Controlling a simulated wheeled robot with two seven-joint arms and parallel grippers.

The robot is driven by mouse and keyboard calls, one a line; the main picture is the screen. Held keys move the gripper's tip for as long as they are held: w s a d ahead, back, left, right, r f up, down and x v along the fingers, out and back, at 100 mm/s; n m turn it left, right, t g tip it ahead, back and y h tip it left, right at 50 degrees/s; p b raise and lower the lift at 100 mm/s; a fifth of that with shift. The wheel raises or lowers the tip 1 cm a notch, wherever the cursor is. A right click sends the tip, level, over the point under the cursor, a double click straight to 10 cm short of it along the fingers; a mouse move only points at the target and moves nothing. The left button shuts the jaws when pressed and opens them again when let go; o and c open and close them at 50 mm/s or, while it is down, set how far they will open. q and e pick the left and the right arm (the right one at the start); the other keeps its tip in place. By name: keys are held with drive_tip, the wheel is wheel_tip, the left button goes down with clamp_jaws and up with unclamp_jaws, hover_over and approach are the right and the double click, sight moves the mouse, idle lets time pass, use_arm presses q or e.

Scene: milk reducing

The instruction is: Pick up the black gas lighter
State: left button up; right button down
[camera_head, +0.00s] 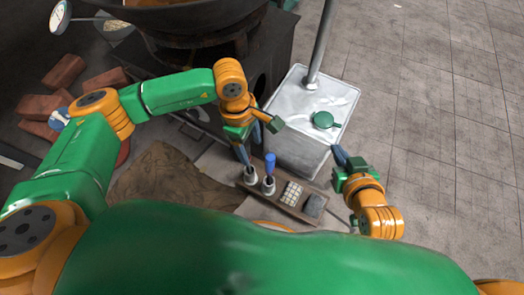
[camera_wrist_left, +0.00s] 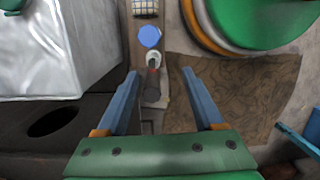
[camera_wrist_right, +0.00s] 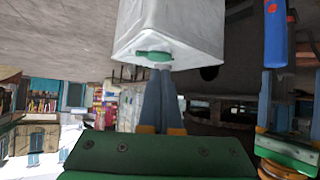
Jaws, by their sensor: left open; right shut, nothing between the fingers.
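The black gas lighter (camera_wrist_left: 152,90) appears in the left wrist view as a dark, upright object with a little red, between my left gripper's fingers and apart from both. My left gripper (camera_wrist_left: 160,72) is open above it; in the head view my left gripper (camera_head: 250,146) hangs over the left end of the wooden tray (camera_head: 279,206) and hides most of the lighter.
A tile-like white block (camera_head: 291,193) and a grey item (camera_head: 314,205) sit on the tray. Bricks (camera_head: 64,71) lie left; the floor at right is clear.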

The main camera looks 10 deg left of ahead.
use_arm(q)
drive_tip(key=shift+w+a+f+m+t+y, duration=0.25)
drive_tip(key=shift+w+a+y, duration=0.2)
drive_tip(key=shift+a, duration=0.2)
drive_tip(key=shift+w+a+f+m+t+y, duration=0.25)
drive_tip(key=shift+w+a+y, duration=0.1)
drive_tip(key=shift+w+a, duration=0.2)
drive_tip(key=shift+s+a+r, duration=0.1)
drive_tip(key=shift+s+a, duration=0.05)
drive_tip(key=shift+a, duration=0.05)
wheel_tip(320, 180, down, 2)
drive_tip(key=shift+s+d+f+b, duration=0.1)
drive_tip(key=shift+b, duration=0.55)
drive_tip(key=shift+d+f+b, duration=0.15)
drive_tip(key=shift+f+b, duration=0.35)
drive_tip(key=shift+f, duration=0.35)
drive_tip(key=f, duration=0.1)
drive_tip(key=f+b, duration=0.1)
drive_tip(key=shift+w+d+f, duration=0.1)
drive_tip(key=shift+w+f, duration=0.1)
drive_tip(key=shift+f, duration=0.2)
clamp_jaws()
use_arm(e)
wheel_tip(320, 180, up, 23)
drive_tip(key=a+n+t+y, duration=0.1)
drive_tip(key=t+y, duration=0.4)
drive_tip(key=t, duration=0.8)
drive_tip(key=shift+a+f+n, duration=0.2)
drive_tip(key=shift+a+n, duration=0.1)
drive_tip(key=shift+a, duration=0.55)
